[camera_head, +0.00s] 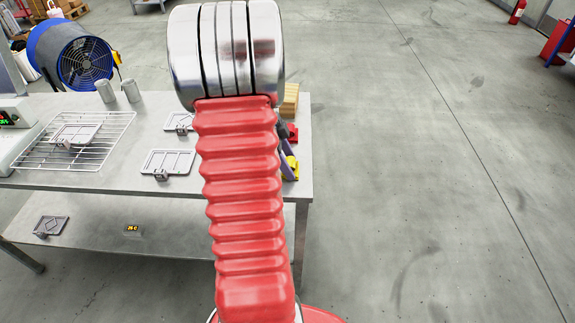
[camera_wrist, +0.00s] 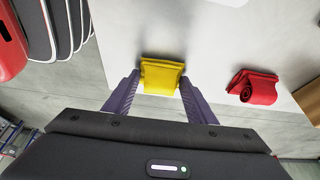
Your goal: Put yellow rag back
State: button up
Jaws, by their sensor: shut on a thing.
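The yellow rag (camera_wrist: 161,75) is a folded cloth between the two purple fingers of my gripper (camera_wrist: 159,78) in the wrist view. The fingers press on its two sides. A dark shadow lies beside it on the pale table; I cannot tell whether it touches the top. In the head view a small part of the yellow rag (camera_head: 291,168) shows at the table's right end, mostly behind my red arm. My gripper (camera_head: 288,160) is largely hidden there, with one purple finger showing.
A rolled red rag (camera_wrist: 254,88) lies to the right of the yellow one. The grey table (camera_head: 110,185) holds a wire rack (camera_head: 110,148), metal plates (camera_head: 168,162) and two grey cylinders (camera_head: 130,92). A blue fan (camera_head: 72,55) stands behind.

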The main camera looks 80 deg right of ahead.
jog(key=o, duration=1)
jog(key=shift+f, duration=0.1)
jog(key=shift+o, duration=0.2)
jog(key=v, duration=1.2)
jog(key=shift+w, duration=0.1)
